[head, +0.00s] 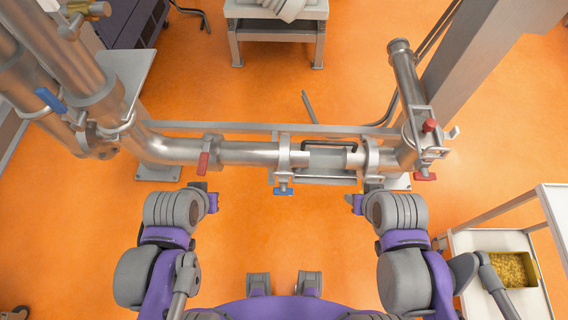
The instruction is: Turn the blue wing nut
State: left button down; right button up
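The blue wing nut (283,191) hangs at the front lower end of a metal clamp (284,158) around the horizontal steel pipe. My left gripper (212,202) is left of the nut and slightly nearer to me, apart from it. My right gripper (355,203) is to the right of the nut, also apart from it. Neither gripper touches the pipe or visibly holds anything. Their fingers are small and partly hidden by the wrists, so I cannot tell their opening.
A red handle (203,163) sits on the pipe at left. A red wing nut (425,177) is at the right joint. A blue valve handle (50,100) is at upper left. A white cart (550,215) with a yellow-filled tray stands at right. Orange floor between my arms is clear.

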aim_at(283, 189)
jog(key=k+j, duration=0.1)
jog(key=l, duration=0.55)
jog(key=k+l, duration=0.1)
jog(key=l, duration=0.4)
jog(key=k+l+u, duration=0.1)
jog(key=l, duration=0.45)
